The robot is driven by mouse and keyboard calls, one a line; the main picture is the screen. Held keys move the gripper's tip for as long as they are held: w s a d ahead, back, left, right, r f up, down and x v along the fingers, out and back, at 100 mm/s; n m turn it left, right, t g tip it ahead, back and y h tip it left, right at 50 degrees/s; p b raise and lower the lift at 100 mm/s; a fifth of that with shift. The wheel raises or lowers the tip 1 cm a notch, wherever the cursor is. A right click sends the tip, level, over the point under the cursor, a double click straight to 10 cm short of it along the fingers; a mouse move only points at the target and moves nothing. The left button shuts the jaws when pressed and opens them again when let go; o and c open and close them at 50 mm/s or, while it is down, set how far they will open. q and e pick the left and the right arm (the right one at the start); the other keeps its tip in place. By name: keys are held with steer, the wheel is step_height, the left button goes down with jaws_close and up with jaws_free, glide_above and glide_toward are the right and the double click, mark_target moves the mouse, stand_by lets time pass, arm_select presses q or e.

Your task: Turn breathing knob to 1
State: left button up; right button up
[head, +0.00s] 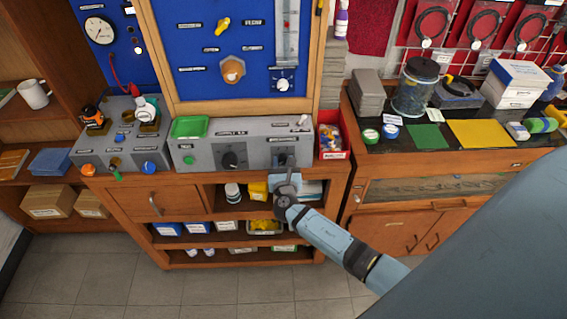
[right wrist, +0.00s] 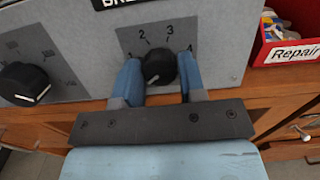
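The breathing knob (right wrist: 160,68) is black and round, on the grey panel of the bench console (head: 255,157). In the right wrist view its white mark points down and to the left. The label above is cut off after "BRE". My right gripper (right wrist: 158,82) has one blue finger on each side of the knob, both appearing to touch it. In the head view the right gripper (head: 285,172) is in front of the console's right part. My left gripper is out of view.
Another black knob (right wrist: 24,84) sits to the left on the same panel; it also shows in the head view (head: 229,160). A red Repair bin (right wrist: 288,38) stands close on the right. A green tray (head: 189,127) lies on the console's left top. Open shelves are below.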

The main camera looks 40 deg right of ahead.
steer(key=c, duration=0.3)
steer(key=shift+f+m+h+b, duration=0.2)
steer(key=shift+m+h+b, duration=0.1)
steer(key=shift+m+b, duration=0.55)
steer(key=m+b, duration=0.2)
steer(key=shift+m+g, duration=0.35)
steer(key=shift+g, duration=0.05)
steer(key=m+h+b, duration=0.1)
steer(key=m+b, duration=0.1)
steer(key=m, duration=0.1)
steer(key=shift+m+g+b, duration=0.35)
steer(key=shift+m+g, duration=0.05)
steer(key=shift+a+r+m+g+b, duration=0.15)
steer(key=shift+m+b, duration=0.25)
steer(key=shift+m, duration=0.35)
steer(key=shift+d+m+g+b, duration=0.15)
steer(key=shift+m+b, duration=0.2)
steer(key=shift+m, duration=0.4)
steer(key=shift+a, duration=0.1)
